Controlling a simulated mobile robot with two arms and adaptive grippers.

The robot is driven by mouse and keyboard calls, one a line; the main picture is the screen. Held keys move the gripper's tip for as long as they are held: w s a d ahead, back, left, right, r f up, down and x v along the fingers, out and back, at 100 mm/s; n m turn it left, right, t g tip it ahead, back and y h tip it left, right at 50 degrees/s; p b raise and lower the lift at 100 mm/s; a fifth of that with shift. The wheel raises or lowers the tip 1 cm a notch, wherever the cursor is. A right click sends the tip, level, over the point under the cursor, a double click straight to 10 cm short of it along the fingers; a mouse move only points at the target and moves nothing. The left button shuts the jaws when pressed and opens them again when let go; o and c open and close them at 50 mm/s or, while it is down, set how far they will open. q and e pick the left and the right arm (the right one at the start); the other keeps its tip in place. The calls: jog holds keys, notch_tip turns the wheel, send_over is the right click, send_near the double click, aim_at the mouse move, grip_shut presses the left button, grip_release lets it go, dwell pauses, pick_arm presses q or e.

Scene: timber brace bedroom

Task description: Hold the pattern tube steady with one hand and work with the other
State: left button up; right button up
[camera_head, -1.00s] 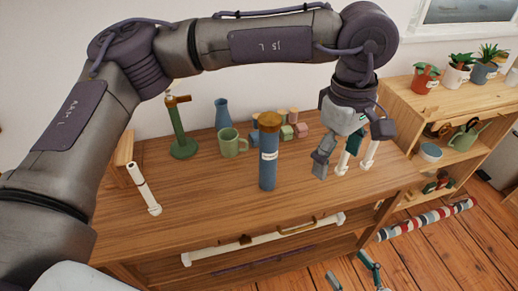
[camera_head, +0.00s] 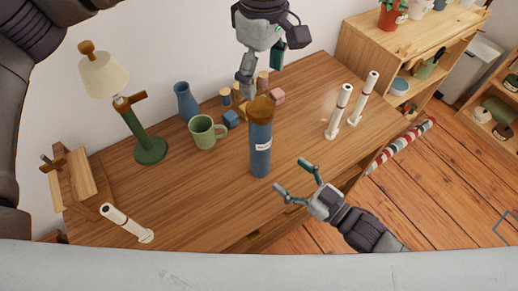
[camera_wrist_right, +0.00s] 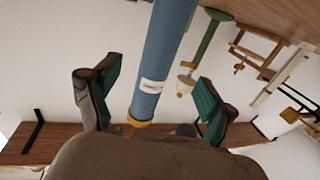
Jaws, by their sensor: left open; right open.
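The pattern tube (camera_head: 260,150) is blue with a brown cap (camera_head: 261,108) and a white label. It stands upright on the wooden dresser top. My left gripper (camera_head: 262,72) is open, with its fingers pointing down just behind the cap in the head view; whether it touches the cap is unclear. My right gripper (camera_head: 290,175) is open at the dresser's front edge, to the right of the tube and apart from it. In the right wrist view the tube (camera_wrist_right: 160,55) appears between the two spread fingers, beyond them.
A green mug (camera_head: 203,133), blue vase (camera_head: 186,102) and lamp (camera_head: 150,148) stand left of the tube. Two white posts (camera_head: 339,112) stand at the right and another white post (camera_head: 126,223) leans at the front left. Bare wood lies around the tube.

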aim_at(268, 157)
pick_arm(q)
jog(key=shift+w+a+f, duration=0.1)
jog(key=shift+w+a, duration=0.05)
jog(key=shift+a, duration=0.05)
pick_arm(e)
jog(key=x, duration=1)
grip_shut()
pick_arm(q)
jog(key=m, duration=0.5)
jog(key=shift+d+m, duration=0.1)
jog(key=shift+m, duration=0.2)
jog(key=m, duration=0.9)
jog(key=shift+m, duration=0.4)
jog(key=m, duration=0.6)
jog(key=shift+m, duration=0.4)
jog(key=shift+f, duration=4)
